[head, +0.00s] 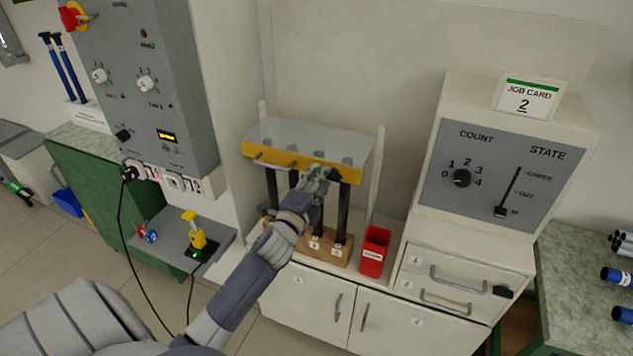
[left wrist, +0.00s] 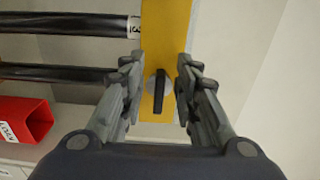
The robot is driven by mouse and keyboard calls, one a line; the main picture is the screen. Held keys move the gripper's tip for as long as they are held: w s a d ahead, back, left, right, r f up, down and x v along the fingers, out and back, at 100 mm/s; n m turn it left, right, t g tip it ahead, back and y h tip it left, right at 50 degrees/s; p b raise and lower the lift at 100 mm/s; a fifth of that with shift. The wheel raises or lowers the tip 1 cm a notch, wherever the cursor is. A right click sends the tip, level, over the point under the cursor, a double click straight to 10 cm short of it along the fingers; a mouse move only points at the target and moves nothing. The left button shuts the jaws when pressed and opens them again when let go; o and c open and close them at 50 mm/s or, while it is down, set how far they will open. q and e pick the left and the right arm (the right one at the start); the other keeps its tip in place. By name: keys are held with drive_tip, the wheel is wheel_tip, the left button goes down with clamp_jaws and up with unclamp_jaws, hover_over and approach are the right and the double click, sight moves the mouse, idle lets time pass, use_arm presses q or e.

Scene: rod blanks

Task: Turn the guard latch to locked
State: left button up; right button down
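The guard is a clear panel with a yellow front bar (head: 270,154) over several dark rods in a wooden block (head: 338,253). In the left wrist view the yellow bar (left wrist: 167,35) runs up the picture. The latch (left wrist: 159,92) is a black handle on a round grey base, lying lengthwise along the bar. My left gripper (head: 322,176) is at the right part of the bar and hides the latch in the head view. In the left wrist view the gripper (left wrist: 158,85) is open, one finger either side of the handle, with visible gaps. My right gripper is not in view.
A red bin (head: 374,251) stands right of the rods. A panel with a COUNT knob (head: 461,178) and a STATE slider (head: 500,211) is further right, below a job card (head: 528,98). A grey control box (head: 150,90) hangs at left.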

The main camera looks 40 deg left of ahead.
use_arm(q)
drive_tip(key=v, duration=1.2)
idle(0.3)
drive_tip(key=s+d+f+n+g+h+b, duration=0.1)
drive_tip(key=s+d+f+n+g, duration=0.25)
drive_tip(key=f, duration=1.45)
drive_tip(key=s+d+f+n+g+h, duration=0.2)
drive_tip(key=s+f+n+g, duration=0.15)
drive_tip(key=f, duration=1.45)
drive_tip(key=s+d+f+n+g, duration=0.2)
drive_tip(key=s+d+f+g, duration=0.25)
drive_tip(key=s+f, duration=0.9)
drive_tip(key=s+d+f+n+g, duration=0.1)
drive_tip(key=s+f+n+g, duration=0.1)
drive_tip(key=s+f, duration=0.3)
drive_tip(key=s+d+f+n+g+h+b, duration=0.1)
drive_tip(key=s+f, duration=0.4)
drive_tip(key=s, duration=0.9)
drive_tip(key=shift+d+f+n+g, duration=0.4)
drive_tip(key=shift+d+g, duration=0.4)
drive_tip(key=shift+g, duration=0.15)
